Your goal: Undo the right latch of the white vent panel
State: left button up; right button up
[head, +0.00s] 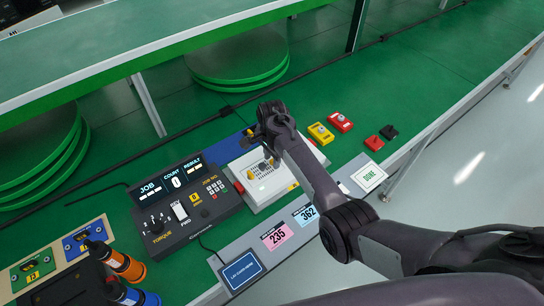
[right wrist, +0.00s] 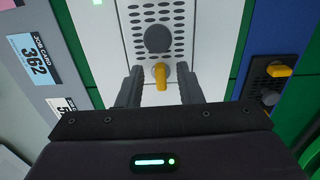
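The white vent panel (head: 262,190) lies on the bench in the head view, partly hidden by my right arm. In the right wrist view the panel (right wrist: 112,45) shows rows of dark slots and a round dark knob (right wrist: 158,39). A yellow latch (right wrist: 160,76) sits below that knob and points down in the picture. My right gripper (right wrist: 161,84) is open, with one finger on each side of this latch. Gaps show between latch and fingers; contact cannot be told. In the head view my right gripper (head: 266,145) is above the panel. My left gripper is not in view.
A dark torque controller (head: 185,215) stands left of the panel. Job cards 235 (head: 277,236) and 362 (head: 307,213) lie in front. A blue area with another yellow latch (right wrist: 279,70) lies beside the panel. Yellow (head: 320,133) and red (head: 340,122) blocks stand beyond.

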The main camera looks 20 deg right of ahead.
grip_shut()
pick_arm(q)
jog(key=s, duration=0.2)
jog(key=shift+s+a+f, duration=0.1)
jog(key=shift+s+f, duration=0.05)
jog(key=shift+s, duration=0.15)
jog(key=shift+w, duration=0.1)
